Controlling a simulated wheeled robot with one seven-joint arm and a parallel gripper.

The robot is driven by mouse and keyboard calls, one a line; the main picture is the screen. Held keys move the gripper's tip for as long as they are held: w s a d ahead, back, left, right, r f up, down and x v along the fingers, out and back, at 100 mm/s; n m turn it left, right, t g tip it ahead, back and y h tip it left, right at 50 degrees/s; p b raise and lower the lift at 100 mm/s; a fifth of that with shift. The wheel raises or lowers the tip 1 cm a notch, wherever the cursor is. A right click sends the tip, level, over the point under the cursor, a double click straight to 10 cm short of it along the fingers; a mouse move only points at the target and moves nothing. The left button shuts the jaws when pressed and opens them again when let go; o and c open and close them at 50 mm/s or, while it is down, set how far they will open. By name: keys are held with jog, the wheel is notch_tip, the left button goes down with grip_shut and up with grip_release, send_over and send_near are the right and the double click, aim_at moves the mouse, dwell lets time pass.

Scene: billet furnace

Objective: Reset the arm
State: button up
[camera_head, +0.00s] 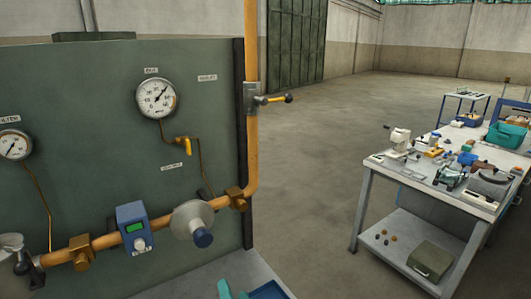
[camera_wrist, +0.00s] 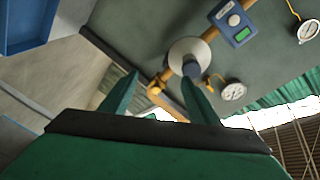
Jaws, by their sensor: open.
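My gripper (camera_wrist: 160,77) shows in the wrist view with its two green fingers spread apart and nothing between them. Beyond the fingers, some way off, are the orange pipe's round grey disc with a dark blue knob (camera_wrist: 191,68) and a blue box with a green display (camera_wrist: 232,22). The wrist picture looks turned over, with roof beams at lower right. In the head view a teal piece (camera_head: 225,289) shows at the bottom edge; I cannot tell whether it is part of my gripper.
The green panel (camera_head: 90,120) carries gauges (camera_head: 156,97), a yellow-handled valve (camera_head: 183,145) and the pipe (camera_head: 250,130). A blue tray (camera_head: 268,291) lies below the panel. A cluttered workbench (camera_head: 375,168) stands at right. The floor between is clear.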

jog(key=s+d+f+h, duration=0.3)
jog(key=s+f, duration=0.4)
jog(key=f, duration=0.1)
jog(key=s+d+f+h, duration=0.2)
jog(key=s+f+h, duration=0.1)
jog(key=s+f, duration=0.5)
jog(key=s+d+f+n, duration=0.1)
jog(key=s+n, duration=0.2)
jog(key=s, duration=0.6)
jog(key=s+d+f+n+h, duration=0.1)
jog(key=s+f+n, duration=0.1)
jog(key=s, duration=0.6)
jog(key=shift+s+n+g, duration=0.35)
jog(key=shift+n+g, duration=0.05)
jog(key=shift+n, duration=0.3)
jog(key=shift+d, duration=0.1)
dwell(1.2)
